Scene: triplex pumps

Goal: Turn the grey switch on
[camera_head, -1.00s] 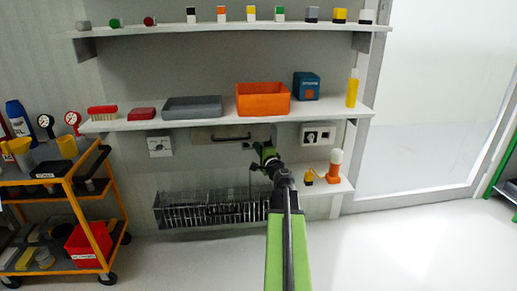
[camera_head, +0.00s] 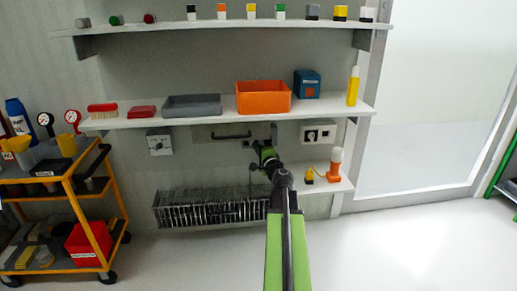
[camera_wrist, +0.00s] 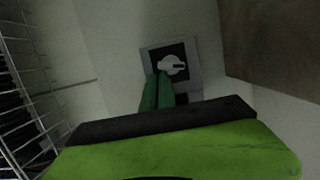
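In the wrist view, a grey switch (camera_wrist: 171,65) has a light rotary knob on a black square in a grey plate on the wall. A dark mark on the knob points right. My gripper (camera_wrist: 158,76) has its two green fingers side by side, shut with nothing seen between them. Their tips overlap the knob's lower left edge in the picture; I cannot tell whether they touch it. In the head view my gripper (camera_head: 262,149) is in front of the wall below the lower shelf. There my arm and gripper seem to hide this switch.
A box with a rotary switch (camera_head: 159,142) is left on the wall; another wall box (camera_head: 318,132) is right. A wire basket (camera_head: 210,208) hangs below. The lower shelf (camera_head: 215,117) is above my gripper. An orange lamp (camera_head: 335,164) stands on a small shelf at right.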

